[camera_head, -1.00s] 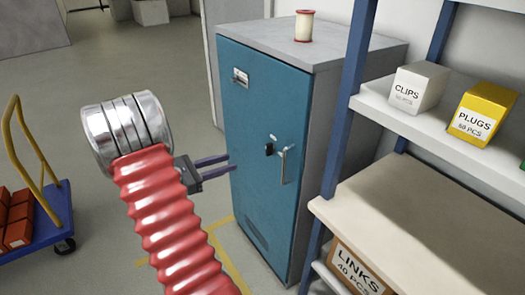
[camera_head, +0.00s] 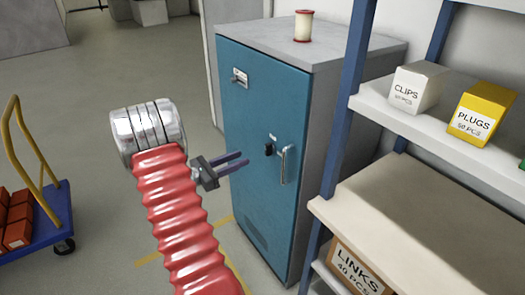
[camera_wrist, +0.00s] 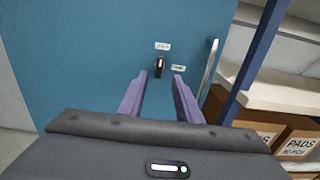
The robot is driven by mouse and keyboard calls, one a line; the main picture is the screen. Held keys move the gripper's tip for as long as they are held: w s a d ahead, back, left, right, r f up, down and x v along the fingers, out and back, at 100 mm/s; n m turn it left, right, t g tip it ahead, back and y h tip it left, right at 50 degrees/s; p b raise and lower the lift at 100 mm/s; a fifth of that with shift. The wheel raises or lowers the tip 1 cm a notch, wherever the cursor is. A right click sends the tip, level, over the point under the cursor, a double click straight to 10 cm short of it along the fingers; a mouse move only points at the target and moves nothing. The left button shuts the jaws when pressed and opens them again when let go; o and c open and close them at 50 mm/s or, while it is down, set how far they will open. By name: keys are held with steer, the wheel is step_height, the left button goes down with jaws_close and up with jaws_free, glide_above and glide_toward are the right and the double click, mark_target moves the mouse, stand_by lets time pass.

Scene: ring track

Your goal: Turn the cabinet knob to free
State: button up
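The blue cabinet (camera_head: 255,120) stands closed at the centre of the head view. Its small black knob (camera_head: 268,149) sits on the door, left of a vertical silver handle (camera_head: 284,165). In the wrist view the knob (camera_wrist: 160,66) stands upright, with one small label above it and one to its right; the lettering is too small to read. My gripper (camera_head: 244,160) is open and empty, in front of the door and left of the knob in the head view. In the wrist view its two fingers (camera_wrist: 160,78) point towards the knob, which shows beyond the gap between the tips.
A shelf rack (camera_head: 345,130) with boxes stands close on the right of the cabinet. A spool (camera_head: 304,26) stands on the cabinet top. A blue trolley (camera_head: 45,225) with red boxes is at the left. The floor between trolley and cabinet is clear.

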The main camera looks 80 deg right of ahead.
mark_target(266, 148)
steer(key=x, duration=1.1)
steer(key=shift+s, duration=0.1)
steer(key=shift+c, duration=0.4)
jaws_close()
steer(key=shift+a, duration=0.25)
steer(key=shift+d, duration=0.15)
